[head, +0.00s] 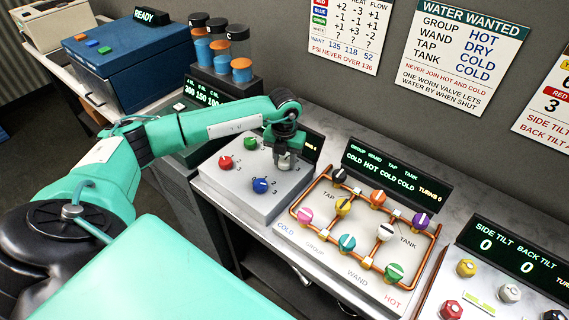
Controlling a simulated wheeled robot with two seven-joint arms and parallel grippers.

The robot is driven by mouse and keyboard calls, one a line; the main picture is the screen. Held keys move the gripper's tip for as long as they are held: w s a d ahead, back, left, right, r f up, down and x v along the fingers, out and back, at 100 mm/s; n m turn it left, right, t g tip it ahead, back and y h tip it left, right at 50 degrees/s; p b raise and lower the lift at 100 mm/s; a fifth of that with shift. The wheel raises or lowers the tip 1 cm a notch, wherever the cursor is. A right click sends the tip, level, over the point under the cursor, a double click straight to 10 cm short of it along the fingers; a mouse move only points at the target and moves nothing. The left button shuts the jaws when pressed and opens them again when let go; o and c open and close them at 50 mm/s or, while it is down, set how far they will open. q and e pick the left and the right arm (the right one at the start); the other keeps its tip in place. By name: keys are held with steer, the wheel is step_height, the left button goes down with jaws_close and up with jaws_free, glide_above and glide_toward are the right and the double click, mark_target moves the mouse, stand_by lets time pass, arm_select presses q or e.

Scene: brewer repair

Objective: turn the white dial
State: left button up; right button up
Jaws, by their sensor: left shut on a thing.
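My left gripper (285,158) points down at the back right of a pale control panel (240,195). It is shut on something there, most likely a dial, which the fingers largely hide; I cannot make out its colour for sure. The panel also bears a red dial (225,163), a green dial (250,143) and a blue dial (260,185), all clear of the gripper. A white dial (386,231) sits on the copper-pipe panel to the right, apart from my gripper. My right gripper is not in view.
The pipe panel (320,248) has several coloured dials and a lit display (385,178) behind it. A tilt panel (430,308) stands at the lower right, with a silver-white dial (509,293). A blue box (125,65) and canisters (240,70) stand at the back left.

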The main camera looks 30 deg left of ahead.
mark_target(284, 160)
arm_select(q)
steer(key=m+b, duration=0.4)
steer(key=shift+f, duration=0.15)
steer(key=shift+m+b, duration=0.8)
steer(key=shift+m, duration=0.2)
steer(key=shift+r, duration=0.2)
steer(key=o, duration=1)
step_height(284, 160, up, 14)
steer(key=b, duration=0.3)
steer(key=shift+f, duration=0.1)
